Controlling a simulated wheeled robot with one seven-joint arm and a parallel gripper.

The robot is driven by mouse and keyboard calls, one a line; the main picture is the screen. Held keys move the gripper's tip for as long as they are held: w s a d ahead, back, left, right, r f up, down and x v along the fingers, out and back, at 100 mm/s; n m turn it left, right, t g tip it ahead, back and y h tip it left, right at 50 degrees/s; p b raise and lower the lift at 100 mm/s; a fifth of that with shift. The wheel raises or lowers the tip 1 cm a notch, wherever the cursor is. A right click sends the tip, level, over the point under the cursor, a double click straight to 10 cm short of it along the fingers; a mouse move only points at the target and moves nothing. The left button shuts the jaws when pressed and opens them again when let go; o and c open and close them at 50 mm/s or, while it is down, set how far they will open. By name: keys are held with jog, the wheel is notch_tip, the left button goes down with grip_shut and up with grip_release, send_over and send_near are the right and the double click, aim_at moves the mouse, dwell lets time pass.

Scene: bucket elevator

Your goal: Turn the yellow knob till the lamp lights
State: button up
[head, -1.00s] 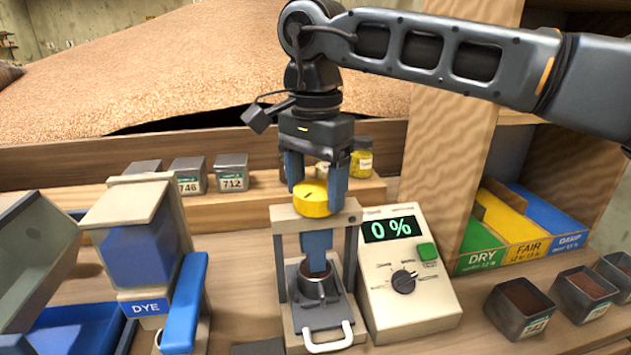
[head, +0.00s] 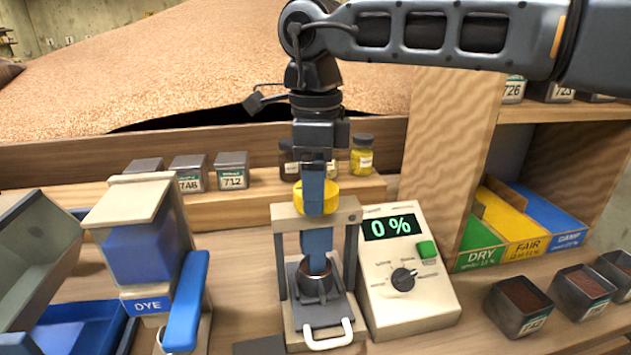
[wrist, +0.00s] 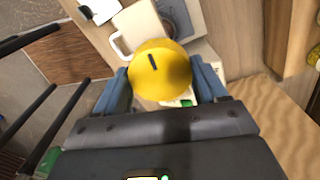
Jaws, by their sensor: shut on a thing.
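The yellow knob (head: 331,195) sits on top of the small press frame (head: 290,219), above a metal cup (head: 316,281). My gripper (head: 314,198) comes straight down on it, with one blue finger in front of the knob in the head view. In the wrist view the knob (wrist: 160,62) shows a black line on its top, and the gripper's blue fingers (wrist: 161,86) are on both sides of it, shut on it. No lit lamp can be made out. The meter (head: 410,305) beside the press reads 0 %.
A green button (head: 427,249) and a black dial (head: 403,279) are on the meter. A DYE dispenser (head: 135,245) with a blue lever stands left. Several jars and tins line the shelf behind; DRY, FAIR and DAMP bins (head: 525,235) are right.

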jog(key=m, duration=0.7)
jog(key=shift+w, duration=0.1)
jog(key=m, duration=0.6)
jog(key=shift+m+b, duration=0.4)
jog(key=m+b, duration=0.1)
jog(key=m, duration=0.6)
jog(key=m+b, duration=0.1)
jog(key=m, duration=0.2)
jog(key=shift+m, duration=0.4)
jog(key=shift+m+b, duration=0.4)
jog(key=shift+m, duration=1.2)
jog(key=o, duration=1)
jog(key=shift+o, duration=0.2)
